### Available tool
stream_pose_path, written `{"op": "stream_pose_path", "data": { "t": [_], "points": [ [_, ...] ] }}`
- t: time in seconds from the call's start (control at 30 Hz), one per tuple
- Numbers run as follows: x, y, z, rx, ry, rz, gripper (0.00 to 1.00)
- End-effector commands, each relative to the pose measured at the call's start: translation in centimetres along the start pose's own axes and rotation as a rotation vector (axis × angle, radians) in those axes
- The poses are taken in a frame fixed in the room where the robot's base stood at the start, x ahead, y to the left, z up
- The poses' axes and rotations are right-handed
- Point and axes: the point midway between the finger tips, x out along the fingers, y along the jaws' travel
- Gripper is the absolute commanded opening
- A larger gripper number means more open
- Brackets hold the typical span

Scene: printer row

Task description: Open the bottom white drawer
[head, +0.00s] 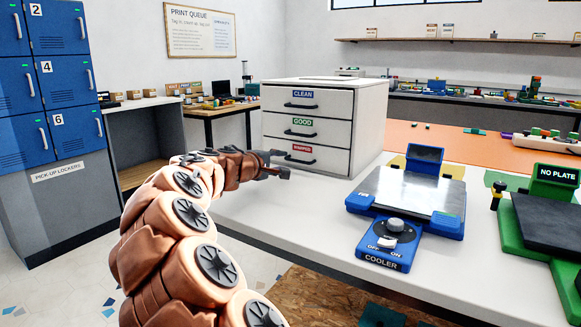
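The white drawer unit (369,110) stands on the white counter with three drawers stacked in its front. The bottom white drawer (331,167) has a red label and a dark bar handle (300,160); it looks closed. The middle drawer (337,133) has a green "GOOD" label and the top one (335,101) a blue "CLEAN" label; both look closed. My gripper (284,163) is at the left part of the bottom drawer's front, near its handle. Its two dark fingers look spread apart, with nothing seen between them. Whether a finger touches the handle or drawer front is unclear.
A blue cooler device (391,237) and a green "NO PLATE" device (548,225) stand on the counter (315,220) to the right. Blue lockers (60,90) stand at the far left. The counter just in front of the drawers is clear.

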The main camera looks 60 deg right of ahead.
Motion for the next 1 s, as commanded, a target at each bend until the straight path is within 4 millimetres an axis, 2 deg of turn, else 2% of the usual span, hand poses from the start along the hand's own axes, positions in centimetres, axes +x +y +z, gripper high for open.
{"op": "stream_pose_path", "data": {
  "t": [0.2, 0.43, 0.6, 0.87, 1.0],
  "points": [
    [3.4, -0.4, 0.1, 0.002, -0.003, -0.005, 0.34],
    [5.7, -0.1, 0.0, 0.003, 0.000, -0.002, 0.34],
    [6.5, -0.2, 0.1, 0.002, -0.001, -0.003, 0.34],
    [6.6, -0.1, 0.1, 0.002, -0.002, -0.002, 0.34],
    [6.5, -0.1, 0.1, 0.002, -0.002, -0.002, 0.23]
  ]
}}
